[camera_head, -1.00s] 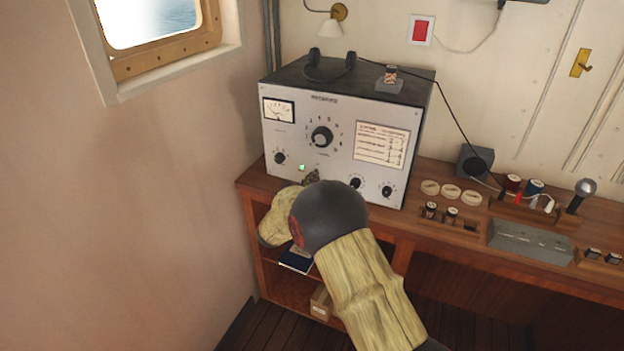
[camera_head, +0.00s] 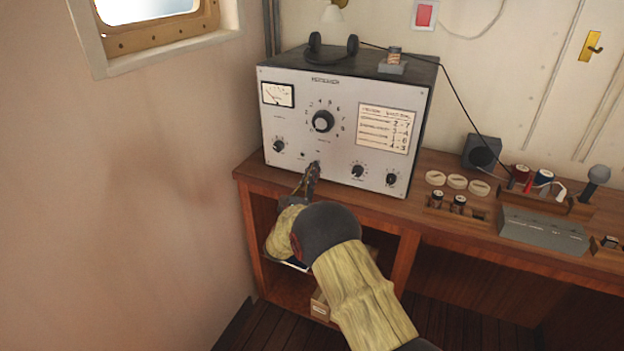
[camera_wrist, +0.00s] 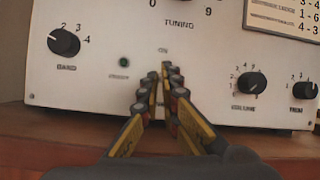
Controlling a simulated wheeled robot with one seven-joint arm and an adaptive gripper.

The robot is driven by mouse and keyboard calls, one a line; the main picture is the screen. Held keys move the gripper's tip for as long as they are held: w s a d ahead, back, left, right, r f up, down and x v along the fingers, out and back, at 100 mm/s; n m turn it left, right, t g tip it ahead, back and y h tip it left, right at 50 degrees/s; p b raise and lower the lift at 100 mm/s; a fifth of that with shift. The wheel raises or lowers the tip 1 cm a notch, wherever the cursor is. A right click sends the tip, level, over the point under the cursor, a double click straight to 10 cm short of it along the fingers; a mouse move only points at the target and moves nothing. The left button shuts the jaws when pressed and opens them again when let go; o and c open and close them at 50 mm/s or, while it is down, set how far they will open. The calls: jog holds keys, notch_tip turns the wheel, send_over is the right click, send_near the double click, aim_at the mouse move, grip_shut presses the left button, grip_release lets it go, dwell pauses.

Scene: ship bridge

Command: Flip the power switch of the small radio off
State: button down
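The small radio (camera_head: 343,125) is a grey-white box with a black top on the wooden desk. Its front has a large tuning knob (camera_head: 322,121), smaller knobs and a meter. My gripper (camera_head: 312,168) is at the lower middle of the front panel, where the power switch sits. In the wrist view the fingers of my gripper (camera_wrist: 165,75) converge toward the panel just below the "ON" label, with a narrow gap between the tips. The switch lever is mostly hidden between them. The indicator lamp (camera_wrist: 124,62) left of the fingers looks dark green, unlit.
Headphones (camera_head: 333,48) and a small block lie on top of the radio. To the right on the desk (camera_head: 415,200) are round discs, spools, a speaker box (camera_head: 481,152) and a grey case (camera_head: 543,232). A wall with a porthole stands close on the left.

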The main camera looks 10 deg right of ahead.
jog(key=shift+w+d+f+t+h+b, duration=0.1)
jog(key=shift+f+t+h+b, duration=0.3)
jog(key=shift+t, duration=0.2)
jog(key=shift+w+d+f+t+h+b, duration=0.1)
jog(key=shift+f+t+h+b, duration=0.15)
jog(key=shift+t+h, duration=0.25)
jog(key=shift+t, duration=0.3)
jog(key=c, duration=2)
grip_release()
jog(key=v, duration=1.2)
jog(key=shift+a, duration=0.1)
